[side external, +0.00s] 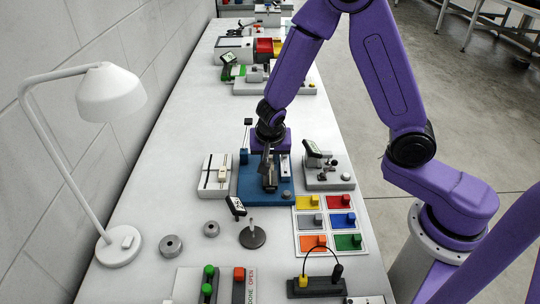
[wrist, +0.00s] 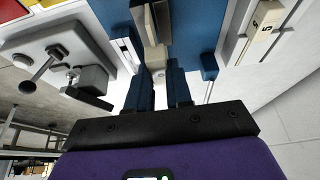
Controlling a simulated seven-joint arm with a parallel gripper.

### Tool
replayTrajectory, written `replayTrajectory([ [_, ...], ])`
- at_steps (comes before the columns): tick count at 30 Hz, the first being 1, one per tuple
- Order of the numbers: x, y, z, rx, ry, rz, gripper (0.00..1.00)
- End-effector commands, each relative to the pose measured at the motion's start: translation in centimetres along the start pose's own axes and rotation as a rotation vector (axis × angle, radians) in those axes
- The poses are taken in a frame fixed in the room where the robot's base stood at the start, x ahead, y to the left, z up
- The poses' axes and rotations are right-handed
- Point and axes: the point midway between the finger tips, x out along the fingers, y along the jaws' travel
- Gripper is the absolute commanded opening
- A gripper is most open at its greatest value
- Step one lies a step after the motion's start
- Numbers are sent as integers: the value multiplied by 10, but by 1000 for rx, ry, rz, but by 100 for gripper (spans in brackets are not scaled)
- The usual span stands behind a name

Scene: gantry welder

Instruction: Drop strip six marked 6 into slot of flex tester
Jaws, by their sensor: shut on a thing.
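My gripper (side external: 267,152) is low over the blue machine (side external: 249,188), which appears to be the flex tester. In the wrist view my gripper (wrist: 162,72) has its two dark blue fingers close together, shut on a pale beige piece (wrist: 155,58), probably the strip. The piece lies beside a grey metal block on the blue machine (wrist: 195,25). No number shows on the held piece, and I cannot tell whether it is in a slot. My arm and fingers hide most of this spot in the side view.
A white fixture (side external: 208,190) on the left carries a beige piece, whose end shows a mark like 5 in the wrist view (wrist: 264,30). A grey fixture with a screen (side external: 330,184) stands right. A coloured block tray (side external: 296,229) is in front.

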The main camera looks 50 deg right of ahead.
Motion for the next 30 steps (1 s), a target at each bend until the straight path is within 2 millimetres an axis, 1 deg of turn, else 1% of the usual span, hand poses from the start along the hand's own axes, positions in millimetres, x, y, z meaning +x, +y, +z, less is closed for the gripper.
replayTrajectory([
  [16,0,0,0,0,0,0,0],
  [30,9,0,3,1,0,1,0],
])
